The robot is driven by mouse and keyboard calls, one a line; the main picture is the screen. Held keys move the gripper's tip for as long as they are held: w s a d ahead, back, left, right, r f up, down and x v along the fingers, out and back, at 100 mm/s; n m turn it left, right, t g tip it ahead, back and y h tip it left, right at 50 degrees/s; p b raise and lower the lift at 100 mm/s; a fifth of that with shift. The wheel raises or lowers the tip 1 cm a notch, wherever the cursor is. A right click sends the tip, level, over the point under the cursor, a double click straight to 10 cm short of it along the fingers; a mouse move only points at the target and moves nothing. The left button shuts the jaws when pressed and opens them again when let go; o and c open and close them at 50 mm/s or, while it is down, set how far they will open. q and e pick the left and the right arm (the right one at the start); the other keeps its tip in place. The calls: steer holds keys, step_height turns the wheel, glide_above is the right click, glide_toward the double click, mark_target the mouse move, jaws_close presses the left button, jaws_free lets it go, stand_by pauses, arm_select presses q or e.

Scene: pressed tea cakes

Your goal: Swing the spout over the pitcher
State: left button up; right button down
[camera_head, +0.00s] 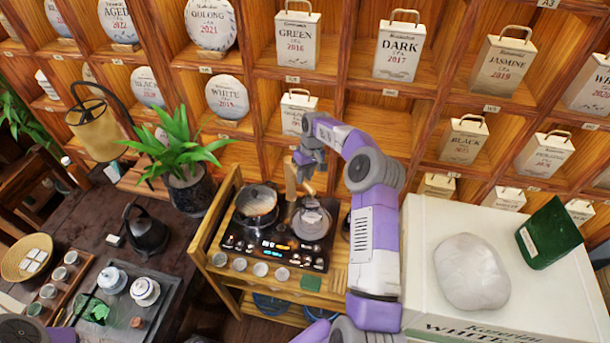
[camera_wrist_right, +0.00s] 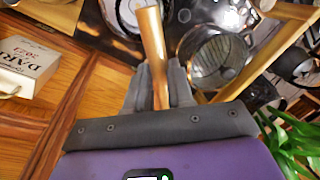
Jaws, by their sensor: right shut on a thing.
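The brass-coloured spout (camera_head: 290,181) shows as a thin bar behind the cooker in the head view. In the right wrist view the spout (camera_wrist_right: 152,45) runs up between the fingers. My right gripper (camera_head: 309,167) is shut on it, as the right wrist view (camera_wrist_right: 159,88) shows. A round clear vessel (camera_head: 256,206), perhaps the pitcher, sits on the cooker's left side. It also shows in the right wrist view (camera_wrist_right: 214,60), to the right of the spout and apart from it. My left gripper is not in view; only part of my left arm may show at the lower left.
A grey kettle (camera_head: 311,222) sits on the cooker's right side, close under my right gripper. Shelves with tea boxes (camera_head: 297,42) rise behind. A potted plant (camera_head: 190,185) stands at the left, and a white box (camera_head: 420,245) at the right.

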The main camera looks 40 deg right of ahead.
steer(key=c, duration=1)
jaws_free()
step_height(320, 180, up, 8)
steer(key=d, duration=0.1)
steer(key=shift+d+f+b, duration=0.25)
steer(key=shift+b, duration=0.1)
steer(key=shift+s+f, duration=0.1)
